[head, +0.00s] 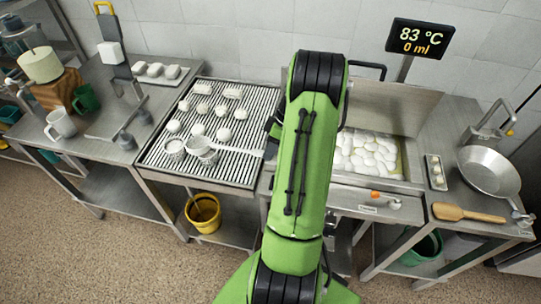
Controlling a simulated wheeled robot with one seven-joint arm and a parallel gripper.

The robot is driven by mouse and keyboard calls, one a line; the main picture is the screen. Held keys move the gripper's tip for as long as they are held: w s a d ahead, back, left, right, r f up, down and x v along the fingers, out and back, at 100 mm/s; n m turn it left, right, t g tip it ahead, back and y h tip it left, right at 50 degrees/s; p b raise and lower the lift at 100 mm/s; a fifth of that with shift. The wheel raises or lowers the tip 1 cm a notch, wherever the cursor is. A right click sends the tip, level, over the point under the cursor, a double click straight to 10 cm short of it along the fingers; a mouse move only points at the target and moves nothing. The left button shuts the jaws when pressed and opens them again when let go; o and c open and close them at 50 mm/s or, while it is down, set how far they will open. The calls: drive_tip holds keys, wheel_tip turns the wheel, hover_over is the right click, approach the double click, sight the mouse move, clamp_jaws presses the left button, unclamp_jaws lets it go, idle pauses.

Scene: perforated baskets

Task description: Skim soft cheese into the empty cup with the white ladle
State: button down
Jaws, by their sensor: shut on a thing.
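The white ladle (240,152) is over the slatted draining rack, its handle running right toward my arm. My gripper (272,130) is mostly hidden behind my green arm; it is shut on the ladle's handle end. The ladle's bowl (196,143) is at the rack's front middle, above or against a small white perforated cup (209,158); I cannot tell whether they touch. Another white perforated cup (174,149) stands just left. What is inside the cups is too small to tell. White soft cheese lumps (365,150) fill the steel vat (415,160) right of my arm.
Several white cheese pieces (203,89) lie on the rack (255,105). A display (420,38) reads 83 °C and 0 ml. A steel pan (488,170) and wooden paddle (468,214) are at right. Mugs (60,122) stand at left. A yellow bucket (204,213) is below.

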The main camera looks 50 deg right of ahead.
drive_tip(key=shift+d+f+h+b, duration=0.15)
drive_tip(key=shift+h+b, duration=0.25)
drive_tip(key=shift+b, duration=0.5)
drive_tip(key=h+b, duration=0.1)
drive_tip(key=b, duration=0.2)
drive_tip(key=shift+n+t+b, duration=0.3)
drive_tip(key=shift+t, duration=0.1)
drive_tip(key=shift+s+a+r+h+b, duration=0.1)
drive_tip(key=shift+a+r+h+b, duration=0.15)
drive_tip(key=shift+h+b, duration=0.15)
drive_tip(key=shift+d+r, duration=0.1)
